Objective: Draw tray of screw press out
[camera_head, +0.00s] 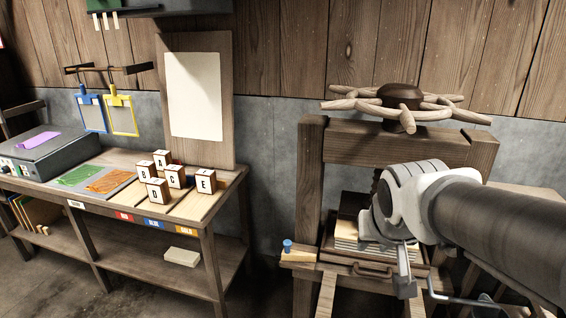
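The screw press (312,170) is a wooden frame on the right with a spoked wooden wheel (360,108) on top. Its tray (338,259) lies low between the posts, with a bar handle (372,272) on its front edge. A pale layered stack (347,236) sits above the tray under a dark block. My arm reaches in from the right across the press. My gripper (404,284) points down in front of the press, just right of the handle. Contact with the handle is not clear. My wrist hides part of the stack and screw, and the finger gap cannot be made out.
Two wooden rails (326,296) extend forward below the tray. A small ledge with a blue knob (287,246) juts out left of the tray. A workbench (225,184) with lettered blocks (174,175) stands on the left. Bare floor shows between bench and press.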

